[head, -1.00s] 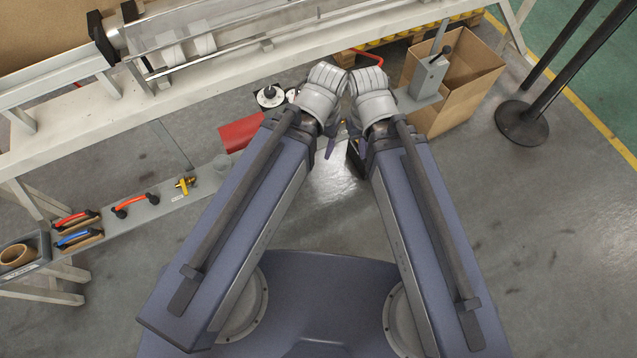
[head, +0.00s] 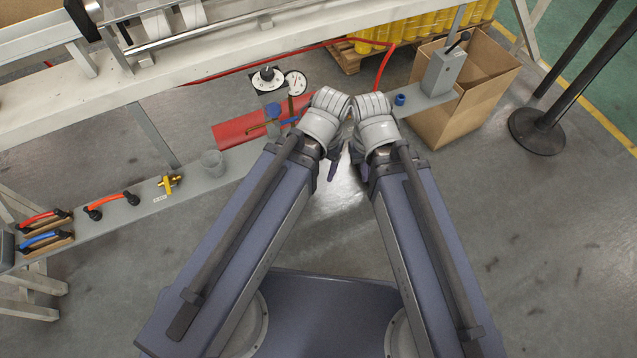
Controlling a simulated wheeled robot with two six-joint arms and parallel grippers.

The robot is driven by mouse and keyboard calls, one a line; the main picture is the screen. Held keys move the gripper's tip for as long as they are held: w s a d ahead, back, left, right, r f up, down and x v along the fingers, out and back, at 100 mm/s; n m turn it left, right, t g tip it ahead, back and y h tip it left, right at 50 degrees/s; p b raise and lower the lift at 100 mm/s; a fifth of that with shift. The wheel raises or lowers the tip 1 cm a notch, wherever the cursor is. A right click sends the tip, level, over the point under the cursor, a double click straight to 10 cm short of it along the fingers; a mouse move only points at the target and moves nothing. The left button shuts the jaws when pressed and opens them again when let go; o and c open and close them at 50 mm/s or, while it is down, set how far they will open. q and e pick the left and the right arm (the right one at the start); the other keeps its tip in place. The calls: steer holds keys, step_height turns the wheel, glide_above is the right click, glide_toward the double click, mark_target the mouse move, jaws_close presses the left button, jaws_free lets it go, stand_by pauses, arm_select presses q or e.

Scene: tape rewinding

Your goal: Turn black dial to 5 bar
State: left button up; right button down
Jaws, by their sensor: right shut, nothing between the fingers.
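The black dial (head: 267,73) sits on a round white scale plate above the grey ledge, at the upper middle of the head view. A round white pressure gauge (head: 296,83) is just right of it. The scale markings and the needle reading are too small to read. Both my arms are folded with their wrists close together, below and to the right of the dial. My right gripper (head: 358,158) points down, shut and empty, apart from the dial. My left gripper (head: 335,164) also hangs down beside it, mostly hidden by its wrist; its opening cannot be made out.
The grey ledge (head: 135,212) carries orange-handled and blue-handled tools, a brass valve (head: 170,184) and a grey cup (head: 213,163). A red cylinder (head: 245,130) lies below the dial. A cardboard box (head: 490,85) and dark posts (head: 545,125) stand at right. Floor between is clear.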

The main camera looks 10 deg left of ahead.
steer(key=shift+f+b, duration=1.65)
steer(key=shift+f, duration=0.5)
steer(key=shift+r, duration=0.1)
step_height(320, 180, up, 21)
steer(key=p, duration=2.1)
steer(key=shift+f, duration=0.2)
